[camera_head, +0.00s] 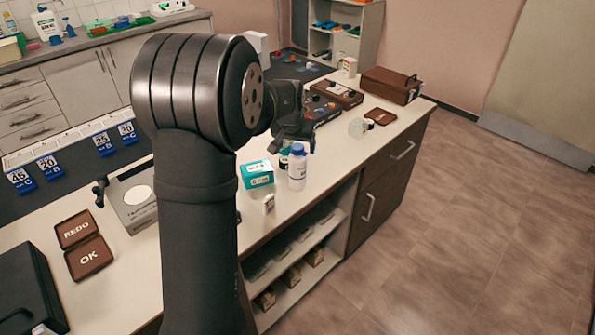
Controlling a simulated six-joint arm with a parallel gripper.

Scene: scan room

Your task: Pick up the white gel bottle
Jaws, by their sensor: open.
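A white bottle with a blue cap and a small label (298,172) stands upright on the light counter, near its front edge. My gripper (300,138) is open and hangs just above and behind the bottle's cap in the picture. Its fingers are small and dark, and I cannot tell whether they touch the cap. Nothing shows between them. Another white bottle with a pump top (47,25) stands far off on the back left counter.
My arm hides the counter's middle.

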